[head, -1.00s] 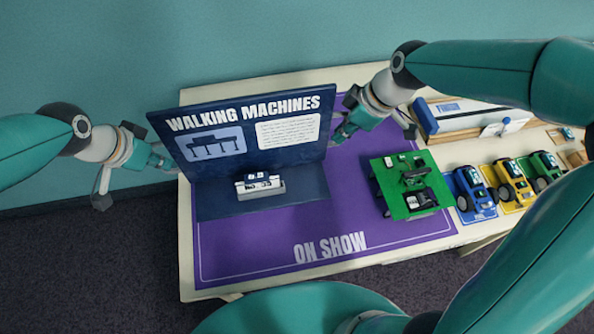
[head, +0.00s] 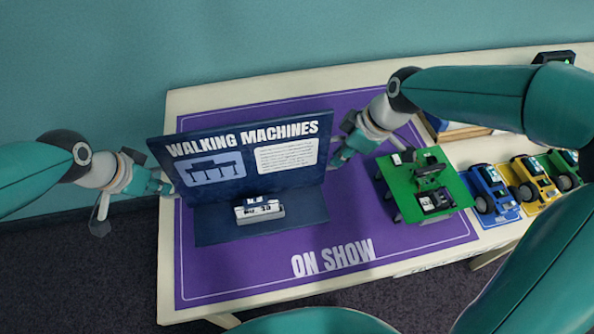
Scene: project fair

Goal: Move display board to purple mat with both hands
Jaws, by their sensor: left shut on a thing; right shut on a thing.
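The dark blue display board (head: 228,190) reads "WALKING MACHINES" and stands upright on its flat base. It is over the left part of the purple mat (head: 400,258), which reads "ON SHOW". I cannot tell whether the base touches the mat. A small white model (head: 260,209) sits on the board's base. My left gripper (head: 166,185) is shut on the board's left edge. My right gripper (head: 335,155) is shut on its right edge; its fingertips are partly hidden by the board.
A green stand (head: 395,185) with dark devices is on the mat's right side. Blue (head: 487,190), yellow (head: 530,178) and green (head: 562,168) toy vehicles stand to its right. Behind them is a partly hidden wooden-edged item (head: 455,131). The mat's front strip is clear.

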